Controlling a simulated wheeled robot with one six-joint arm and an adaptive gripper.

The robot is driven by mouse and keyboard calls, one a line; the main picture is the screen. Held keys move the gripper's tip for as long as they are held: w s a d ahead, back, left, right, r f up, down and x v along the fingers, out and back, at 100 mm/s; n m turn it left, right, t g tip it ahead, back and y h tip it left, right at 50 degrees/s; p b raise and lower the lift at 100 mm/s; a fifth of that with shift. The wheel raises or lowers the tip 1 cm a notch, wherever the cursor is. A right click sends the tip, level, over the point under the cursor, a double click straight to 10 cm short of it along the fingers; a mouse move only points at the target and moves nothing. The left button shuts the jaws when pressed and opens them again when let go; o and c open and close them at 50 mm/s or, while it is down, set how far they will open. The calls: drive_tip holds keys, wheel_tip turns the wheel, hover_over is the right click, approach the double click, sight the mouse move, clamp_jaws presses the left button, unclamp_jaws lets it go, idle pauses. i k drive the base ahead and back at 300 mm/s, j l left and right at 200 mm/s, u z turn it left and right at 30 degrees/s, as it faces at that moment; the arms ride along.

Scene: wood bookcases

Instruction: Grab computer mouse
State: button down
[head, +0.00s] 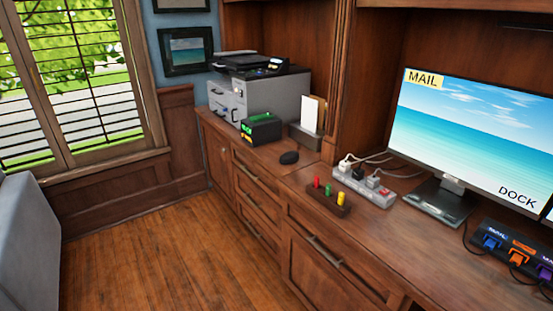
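My gripper does not show in the head view.
A printer (258,85) stands at the counter's far end. A wooden block with coloured pegs (330,197), a power strip (364,184) and a monitor (470,135) stand nearer. The wooden floor (170,260) before the cabinets is clear; a grey seat back (28,245) is at left.

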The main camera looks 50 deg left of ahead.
sight(288, 157)
drive_tip(key=u, duration=1.75)
drive_tip(key=i+j, duration=0.8)
drive_tip(key=i, duration=0.2)
drive_tip(key=i+j+z, duration=0.15)
drive_tip(key=i+j, duration=0.55)
drive_tip(key=i+j+z, duration=0.15)
drive_tip(key=i+j, duration=0.5)
drive_tip(key=z, duration=0.35)
drive_tip(key=j+z, duration=0.15)
drive_tip(key=z, duration=0.5)
drive_tip(key=j, duration=0.1)
